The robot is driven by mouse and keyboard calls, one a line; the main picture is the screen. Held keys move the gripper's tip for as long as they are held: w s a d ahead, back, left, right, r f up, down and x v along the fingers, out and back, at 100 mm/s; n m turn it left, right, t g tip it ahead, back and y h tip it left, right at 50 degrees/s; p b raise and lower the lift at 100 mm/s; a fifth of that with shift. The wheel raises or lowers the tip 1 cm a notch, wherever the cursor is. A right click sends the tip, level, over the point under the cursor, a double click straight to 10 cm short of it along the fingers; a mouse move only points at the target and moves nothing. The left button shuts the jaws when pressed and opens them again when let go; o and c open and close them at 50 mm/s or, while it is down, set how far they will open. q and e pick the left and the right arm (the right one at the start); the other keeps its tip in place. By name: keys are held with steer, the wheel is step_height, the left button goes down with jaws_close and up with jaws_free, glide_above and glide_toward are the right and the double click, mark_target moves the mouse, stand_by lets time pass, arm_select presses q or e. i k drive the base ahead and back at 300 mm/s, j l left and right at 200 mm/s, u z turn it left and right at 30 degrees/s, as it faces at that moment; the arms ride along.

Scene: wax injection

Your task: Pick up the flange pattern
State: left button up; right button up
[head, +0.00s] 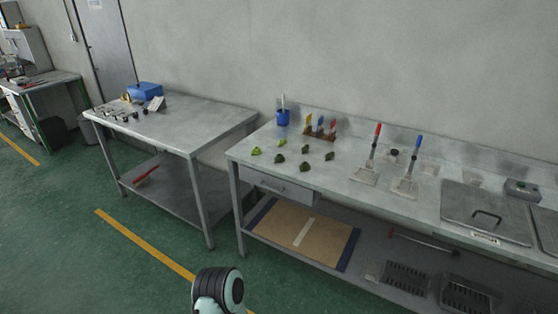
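Several small green pieces (304,166) lie in two loose rows on the left end of the long steel bench (340,190). Two of them, including one at the left (256,151), are a brighter yellow-green; the others are dark green. They are too small for me to tell which one is the flange pattern. Neither of my grippers is in view. Only a rounded black and pale-teal link of mine shows at the bottom edge, well in front of the bench.
Behind the green pieces stand a blue cup (283,118) and a rack of coloured-handled tools (320,128). Red-handled (364,174) and blue-handled (405,186) tools stand to the right, then a lidded steel unit (487,208). A second table (185,128) stands left. The green floor in front is clear.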

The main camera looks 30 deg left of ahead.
mark_target(256, 151)
steer(key=u, duration=1.25)
steer(key=i+j, duration=0.3)
steer(key=i, duration=0.25)
steer(key=i+j+z, duration=0.1)
steer(key=i+j, duration=0.2)
steer(key=i, duration=0.2)
steer(key=i+j, duration=0.35)
steer(key=i, duration=0.2)
